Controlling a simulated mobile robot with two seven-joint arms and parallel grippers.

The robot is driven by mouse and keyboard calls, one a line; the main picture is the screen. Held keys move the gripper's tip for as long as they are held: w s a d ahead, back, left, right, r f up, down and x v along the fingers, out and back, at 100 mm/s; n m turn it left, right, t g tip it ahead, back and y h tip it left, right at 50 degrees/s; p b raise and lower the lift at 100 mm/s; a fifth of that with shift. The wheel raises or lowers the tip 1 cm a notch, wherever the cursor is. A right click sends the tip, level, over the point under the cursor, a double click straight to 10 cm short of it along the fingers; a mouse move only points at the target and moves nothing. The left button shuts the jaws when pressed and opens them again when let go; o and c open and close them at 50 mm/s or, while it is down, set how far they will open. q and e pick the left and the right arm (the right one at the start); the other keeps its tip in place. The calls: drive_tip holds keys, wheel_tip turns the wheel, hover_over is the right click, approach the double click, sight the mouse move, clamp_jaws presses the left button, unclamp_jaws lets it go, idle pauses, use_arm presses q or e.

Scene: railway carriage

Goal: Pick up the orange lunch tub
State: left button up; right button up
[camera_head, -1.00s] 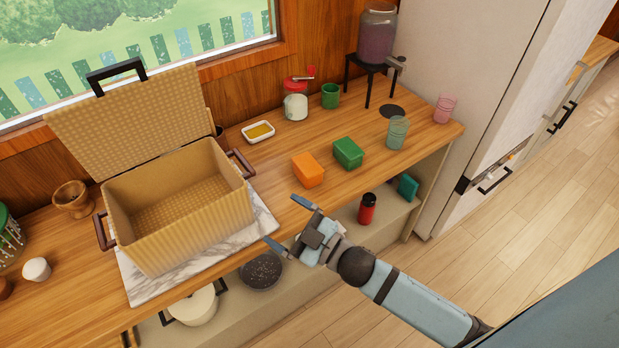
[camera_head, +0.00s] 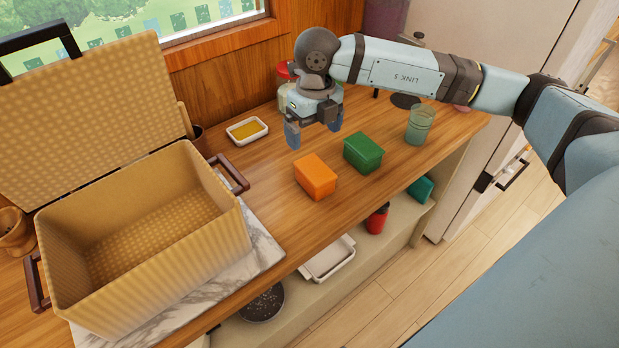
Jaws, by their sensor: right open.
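The orange lunch tub (camera_head: 316,177) sits on the wooden counter, right of the open wicker basket. A green tub (camera_head: 363,152) stands just to its right and a little behind. My right gripper (camera_head: 314,138) points down over the counter, behind and above the orange tub. Its fingers are apart with nothing between them, and it does not appear to touch the tub. My left gripper is not in view.
The wicker basket (camera_head: 215,245) has its lid raised and stands on a marble slab (camera_head: 262,245). A white dish (camera_head: 247,130) with yellow contents lies behind. A teal glass (camera_head: 419,126) stands at the right. The counter in front of the tub is clear. A red bottle (camera_head: 377,219) is on the shelf below.

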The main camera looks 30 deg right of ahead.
sight(315, 169)
drive_tip(key=f, duration=0.7)
drive_tip(key=shift+d+f, duration=0.25)
drive_tip(key=shift+d, duration=0.15)
drive_tip(key=shift+s+a+f, duration=0.1)
drive_tip(key=shift+a+f, duration=0.05)
drive_tip(key=shift+f, duration=0.85)
drive_tip(key=shift+s+a+f, duration=0.1)
drive_tip(key=shift+s+f, duration=0.05)
drive_tip(key=shift+f, duration=0.8)
drive_tip(key=shift+s+a+f, duration=0.1)
drive_tip(key=shift+a+f, duration=0.05)
drive_tip(key=shift+f, duration=0.85)
drive_tip(key=shift+c, duration=0.4)
drive_tip(key=c, duration=1)
